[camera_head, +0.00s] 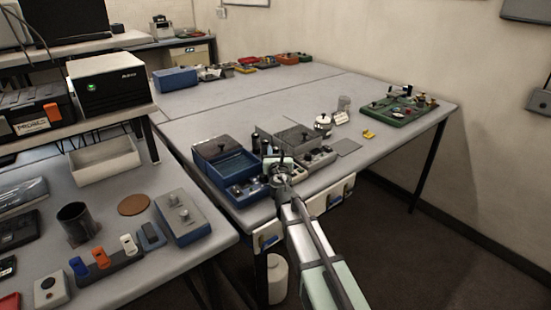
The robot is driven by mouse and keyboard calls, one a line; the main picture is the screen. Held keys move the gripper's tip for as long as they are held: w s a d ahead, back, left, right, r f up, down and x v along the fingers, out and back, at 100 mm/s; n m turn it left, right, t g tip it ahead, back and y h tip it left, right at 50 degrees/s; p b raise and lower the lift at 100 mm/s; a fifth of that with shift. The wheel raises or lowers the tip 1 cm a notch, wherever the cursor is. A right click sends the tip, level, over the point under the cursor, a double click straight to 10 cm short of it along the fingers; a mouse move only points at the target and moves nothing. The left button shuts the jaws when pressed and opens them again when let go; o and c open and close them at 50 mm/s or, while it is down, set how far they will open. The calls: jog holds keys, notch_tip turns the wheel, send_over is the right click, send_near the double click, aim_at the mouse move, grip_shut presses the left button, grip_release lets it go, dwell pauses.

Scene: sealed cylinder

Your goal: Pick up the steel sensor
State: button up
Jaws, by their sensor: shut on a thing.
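My gripper (281,172) is at the front edge of the middle table, just right of the open blue box. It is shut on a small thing. My arm and the gripper itself hide most of that thing, and it is too small to tell for sure whether it is the steel sensor. Several small dark and light upright pieces (256,145) stand just behind and left of the gripper. I cannot pick out a steel sensor among them.
The open blue box (240,188) is left of my gripper. A grey box (296,137) stands behind it, with a round white pot (323,123) to the right. A green board (397,109) lies far right.

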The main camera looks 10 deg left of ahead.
grip_shut()
jog(key=shift+r, duration=0.1)
